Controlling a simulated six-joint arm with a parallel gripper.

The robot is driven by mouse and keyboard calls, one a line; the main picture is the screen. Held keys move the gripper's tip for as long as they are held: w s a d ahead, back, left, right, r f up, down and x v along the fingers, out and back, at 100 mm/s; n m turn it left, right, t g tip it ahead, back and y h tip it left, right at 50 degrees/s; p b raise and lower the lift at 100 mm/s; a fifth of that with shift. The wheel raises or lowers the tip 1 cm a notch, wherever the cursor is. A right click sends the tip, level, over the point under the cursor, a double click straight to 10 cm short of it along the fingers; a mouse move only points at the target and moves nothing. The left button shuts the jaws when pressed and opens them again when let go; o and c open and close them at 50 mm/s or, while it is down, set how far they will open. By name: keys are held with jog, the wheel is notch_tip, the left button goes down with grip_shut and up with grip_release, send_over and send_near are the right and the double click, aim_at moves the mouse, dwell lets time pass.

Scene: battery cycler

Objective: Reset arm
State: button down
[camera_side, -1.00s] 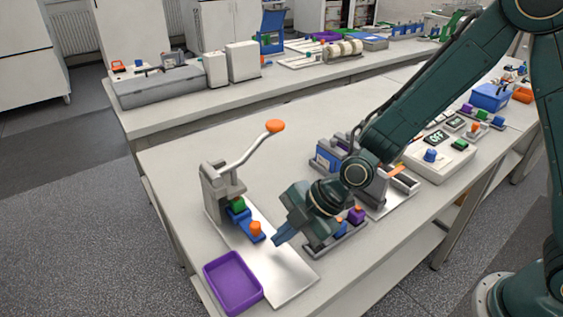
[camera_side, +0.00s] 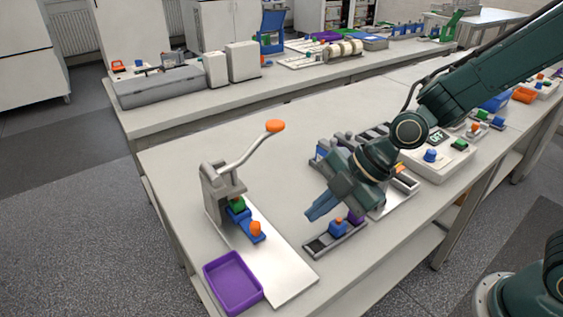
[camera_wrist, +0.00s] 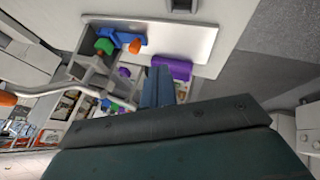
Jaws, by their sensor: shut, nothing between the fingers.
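My gripper (camera_side: 314,213) is shut with nothing between its blue fingers. In the side view it hangs above the bench, to the right of the lever press (camera_side: 213,190) and just left of and above a grey rack (camera_side: 318,246).
The press has an orange-knobbed lever (camera_side: 275,126) and a metal plate (camera_side: 280,275). A purple tray (camera_side: 232,283) stands by the plate at the bench's front. A grey control box (camera_side: 440,160) with a small display stands right, near my arm.

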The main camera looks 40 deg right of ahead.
jog(key=shift+s+d+r, duration=0.1)
jog(key=shift+d+r, duration=0.05)
jog(key=shift+d, duration=0.05)
jog(key=s+d+r+m+h, duration=0.3)
jog(key=s+d+r+m, duration=0.3)
jog(key=s+d+m, duration=0.2)
jog(key=s+d+r+m+t+h, duration=0.1)
jog(key=s+d+r+m+h, duration=0.2)
jog(key=s+d+r+m, duration=0.3)
jog(key=s+d+m, duration=0.2)
jog(key=d+m, duration=0.2)
jog(key=m, duration=0.1)
jog(key=shift+r+m, duration=0.25)
jog(key=shift+m, duration=0.15)
